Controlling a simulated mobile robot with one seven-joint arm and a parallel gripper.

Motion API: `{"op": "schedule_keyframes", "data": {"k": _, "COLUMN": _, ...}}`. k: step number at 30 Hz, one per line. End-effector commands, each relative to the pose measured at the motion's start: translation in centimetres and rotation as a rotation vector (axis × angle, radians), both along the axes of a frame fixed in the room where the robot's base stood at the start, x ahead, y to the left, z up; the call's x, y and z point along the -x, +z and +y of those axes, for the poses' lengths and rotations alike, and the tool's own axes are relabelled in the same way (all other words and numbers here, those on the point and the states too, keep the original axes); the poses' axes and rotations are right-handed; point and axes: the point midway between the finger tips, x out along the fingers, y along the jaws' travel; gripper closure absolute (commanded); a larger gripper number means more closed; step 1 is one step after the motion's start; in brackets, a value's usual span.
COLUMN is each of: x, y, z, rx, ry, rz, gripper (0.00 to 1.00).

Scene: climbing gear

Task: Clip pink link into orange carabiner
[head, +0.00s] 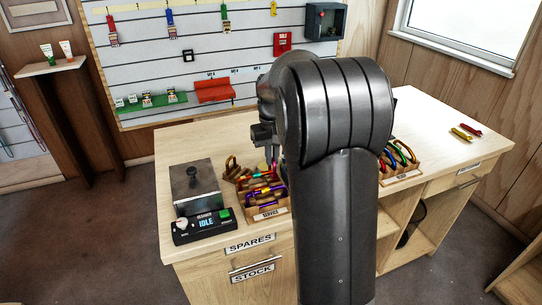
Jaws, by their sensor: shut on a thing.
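My gripper (269,147) is over the back left of the workbench, above the service tray (268,214), and partly hidden by my arm. It is shut on a small pinkish thing, which looks like the pink link (274,161) and hangs just below the fingers. The tray holds several coloured pieces of gear, with red, orange, yellow and purple among them. I cannot tell for sure which piece is the orange carabiner, or whether the link touches anything. Part of the tray is hidden behind my arm.
A tester with an "IDLE" display (203,224) and a metal box (194,187) stand left of the tray. A rack of coloured carabiners (399,165) is right of my arm. Red and yellow pieces (466,132) lie far right. The bench between is clear.

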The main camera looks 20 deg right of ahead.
Motion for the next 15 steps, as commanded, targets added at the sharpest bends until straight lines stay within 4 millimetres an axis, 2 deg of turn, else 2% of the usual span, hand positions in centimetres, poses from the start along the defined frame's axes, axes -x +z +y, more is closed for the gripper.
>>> {"op": "schedule_keyframes", "data": {"k": 11, "x": 0.00, "y": -0.01, "z": -0.04, "rx": 0.000, "ry": 0.000, "rz": 0.000, "gripper": 1.00}}
{"op": "schedule_keyframes", "data": {"k": 12, "x": 0.00, "y": 0.00, "z": -0.04, "rx": 0.000, "ry": 0.000, "rz": 0.000, "gripper": 0.90}}
{"op": "schedule_keyframes", "data": {"k": 15, "x": 0.00, "y": 0.00, "z": -0.03, "rx": 0.000, "ry": 0.000, "rz": 0.000, "gripper": 0.82}}
